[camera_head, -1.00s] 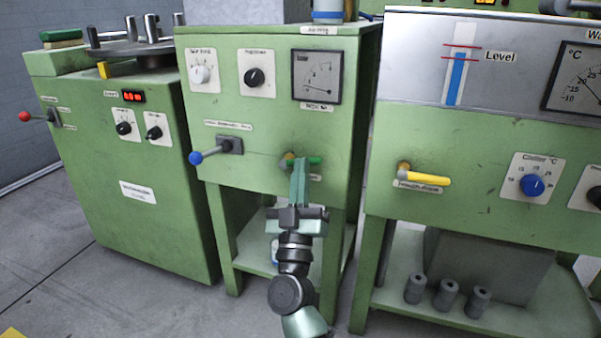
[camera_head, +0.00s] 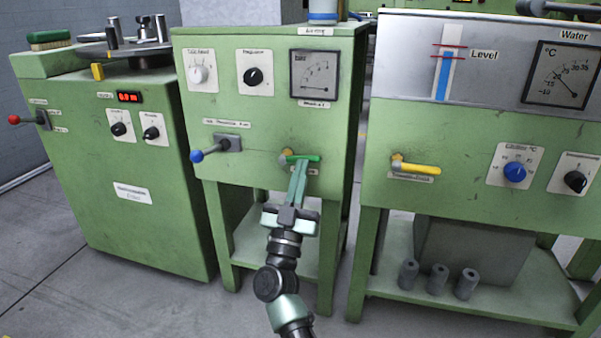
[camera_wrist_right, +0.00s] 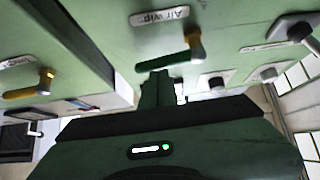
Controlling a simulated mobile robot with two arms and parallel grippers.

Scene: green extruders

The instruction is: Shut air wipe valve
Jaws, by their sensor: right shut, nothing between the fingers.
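The air wipe valve (camera_head: 287,155) is on the front of the middle green machine. Its green handle (camera_head: 312,158) lies about horizontal and points right in the head view. In the right wrist view, which looks upside down, the green handle (camera_wrist_right: 165,61) and brass valve body (camera_wrist_right: 196,44) show beside the label reading "Air wip" (camera_wrist_right: 160,17). My right gripper (camera_head: 299,166) is shut and empty, with its fingertips at or just below the handle. I cannot tell whether they touch it. The fingers (camera_wrist_right: 158,78) also show in the wrist view. My left gripper is not in view.
A blue-knobbed lever (camera_head: 197,156) sits left of the valve. A yellow-handled valve (camera_head: 418,168) is on the right machine. A pressure gauge (camera_head: 315,75) is above the valve. Grey cylinders (camera_head: 438,278) stand on the lower right shelf. A gap separates the machines.

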